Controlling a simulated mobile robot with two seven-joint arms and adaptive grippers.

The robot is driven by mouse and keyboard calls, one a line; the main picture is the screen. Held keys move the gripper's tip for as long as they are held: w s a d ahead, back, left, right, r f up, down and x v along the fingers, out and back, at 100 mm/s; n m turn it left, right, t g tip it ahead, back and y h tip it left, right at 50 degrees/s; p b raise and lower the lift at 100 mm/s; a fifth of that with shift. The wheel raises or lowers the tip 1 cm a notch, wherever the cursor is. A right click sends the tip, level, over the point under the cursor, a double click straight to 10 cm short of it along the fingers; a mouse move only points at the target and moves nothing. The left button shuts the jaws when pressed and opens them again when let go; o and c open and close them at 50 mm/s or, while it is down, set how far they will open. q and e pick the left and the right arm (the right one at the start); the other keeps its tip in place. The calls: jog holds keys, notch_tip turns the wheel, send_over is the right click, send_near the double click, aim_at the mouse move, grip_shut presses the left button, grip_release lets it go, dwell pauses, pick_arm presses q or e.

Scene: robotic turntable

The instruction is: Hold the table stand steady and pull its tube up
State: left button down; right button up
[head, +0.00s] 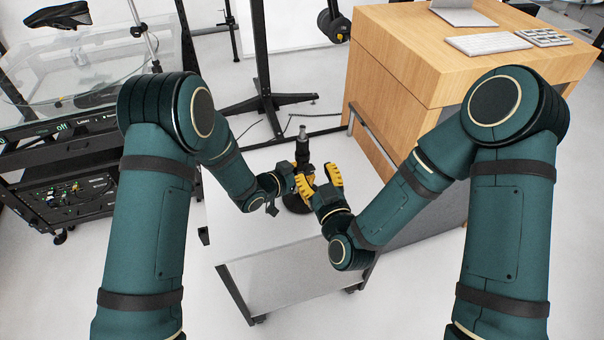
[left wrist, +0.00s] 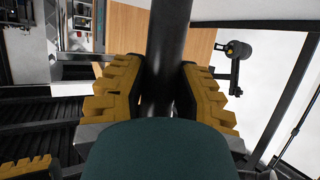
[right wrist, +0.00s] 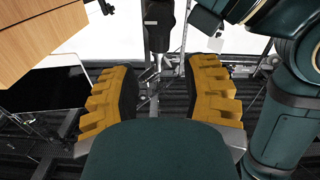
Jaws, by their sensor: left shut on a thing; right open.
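The black table stand (head: 302,150) stands upright on the small white cart, with a thin grey tube (head: 302,131) at its top. Its round dark base (head: 296,204) shows partly behind the grippers. My left gripper (head: 297,173) is shut on the stand's black column; in the left wrist view the column (left wrist: 165,60) runs between the yellow fingers. My right gripper (head: 320,180) is open just in front of the stand, its yellow fingers spread. In the right wrist view nothing is gripped between the fingers (right wrist: 158,90). The lower column is largely hidden by the grippers.
The white cart top (head: 255,235) is bare around the stand. A wooden desk (head: 400,60) with a keyboard (head: 487,44) stands to the right. A turntable under a clear cover (head: 85,70) and a rack are at left. A black floor stand (head: 265,100) rises behind.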

jog(key=o, duration=0.3)
jog(key=n+g+y, duration=0.6)
jog(key=g+y, duration=0.1)
jog(key=y, duration=0.2)
send_near(302, 139)
jog(key=x, duration=0.3)
jog(key=f+x, duration=0.1)
jog(key=x, duration=0.6)
jog(key=shift+w+f, duration=0.25)
jog(key=shift+w, duration=0.15)
